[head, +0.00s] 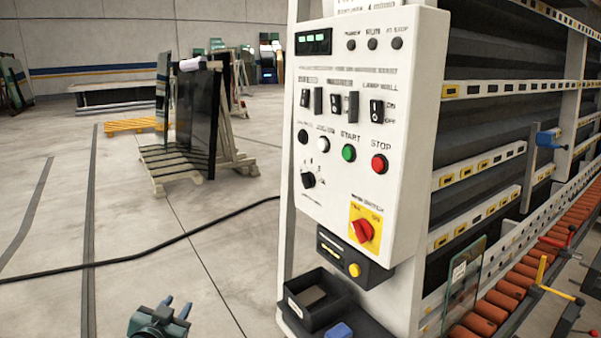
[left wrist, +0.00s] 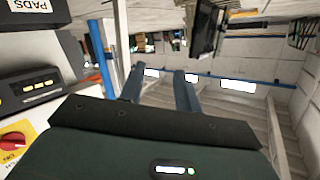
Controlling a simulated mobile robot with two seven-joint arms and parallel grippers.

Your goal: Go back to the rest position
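My left gripper (head: 177,306) is at the bottom of the head view, left of the control panel, over the concrete floor. Its two blue-grey fingers stand apart with nothing between them. In the left wrist view the fingers (left wrist: 158,82) also show spread and empty. The white control panel (head: 340,180) has a green start button (head: 348,153), a red stop button (head: 379,164) and a red rotary switch (head: 363,231) on a yellow plate. The gripper touches none of these. My right gripper does not show in either view.
A black open bin (head: 318,299) and a blue item (head: 339,331) sit below the panel. The washer's roller conveyor (head: 505,290) runs at the right. A black cable (head: 150,254) crosses the floor.

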